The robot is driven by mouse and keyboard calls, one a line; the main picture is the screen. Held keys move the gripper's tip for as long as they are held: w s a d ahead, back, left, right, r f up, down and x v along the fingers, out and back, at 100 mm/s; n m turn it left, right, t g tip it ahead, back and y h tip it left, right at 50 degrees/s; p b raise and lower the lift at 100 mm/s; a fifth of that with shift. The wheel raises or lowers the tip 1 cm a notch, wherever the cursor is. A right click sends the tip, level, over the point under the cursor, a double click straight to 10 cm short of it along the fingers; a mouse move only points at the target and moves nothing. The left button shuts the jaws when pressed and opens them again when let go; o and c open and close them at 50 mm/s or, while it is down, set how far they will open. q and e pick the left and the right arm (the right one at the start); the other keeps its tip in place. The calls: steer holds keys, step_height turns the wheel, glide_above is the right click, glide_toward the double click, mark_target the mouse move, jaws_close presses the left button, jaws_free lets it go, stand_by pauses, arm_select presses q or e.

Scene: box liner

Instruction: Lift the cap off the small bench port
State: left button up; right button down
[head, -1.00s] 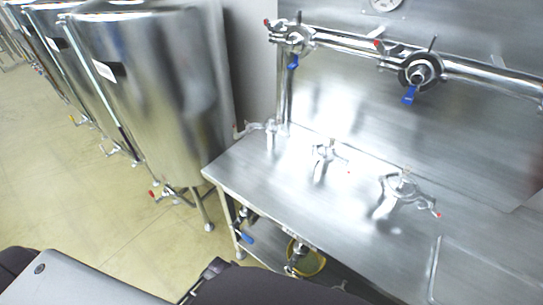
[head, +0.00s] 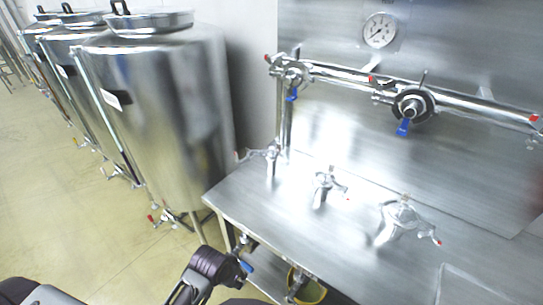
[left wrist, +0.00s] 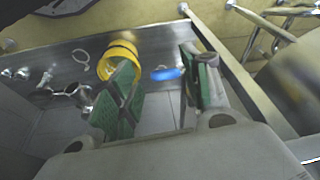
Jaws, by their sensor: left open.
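Three capped, clamped metal ports stand on the steel bench (head: 290,225) in the head view: a left port (head: 271,160), a middle port (head: 324,188) and a larger right port (head: 400,218). The middle one looks smaller than the right one. I cannot tell for sure which is the small port of the task. My left gripper (head: 186,288) is low in front of the bench's left front corner, well apart from the ports. In the left wrist view its green-padded fingers (left wrist: 158,88) are open, with nothing held between them. My right gripper is not in view.
A yellow container (head: 310,288) sits under the bench; it also shows in the left wrist view (left wrist: 121,58), near a blue handle (left wrist: 167,74). A pipe (head: 345,76) with valves runs along the back wall. Tall steel tanks (head: 160,110) stand at left. The bench top's front is clear.

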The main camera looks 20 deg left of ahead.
arm_select(q)
steer(key=w+a+r+m+t+y, duration=0.25)
steer(key=w+a+r+t, duration=0.25)
steer(key=w+r, duration=0.45)
steer(key=w+a+r+m+t+y, duration=0.2)
steer(key=w+a+r+m+t, duration=0.25)
steer(key=w+r, duration=0.5)
steer(key=w+d+r+m+t+h, duration=0.2)
steer(key=w+d+r+m+h, duration=0.2)
steer(key=r+m+h, duration=0.6)
steer(key=w+d+r+m+t+h, duration=0.3)
steer(key=w+d+r+m+h, duration=0.15)
steer(key=m, duration=0.95)
steer(key=w+a+f+m+g+y, duration=0.1)
steer(key=a+f+m+g+y, duration=0.1)
steer(key=a+f+m+g, duration=0.4)
steer(key=m+g, duration=0.1)
steer(key=m, duration=0.3)
steer(key=shift+w+a+y, duration=0.15)
steer(key=shift+a+y, duration=0.1)
steer(key=shift+y, duration=0.05)
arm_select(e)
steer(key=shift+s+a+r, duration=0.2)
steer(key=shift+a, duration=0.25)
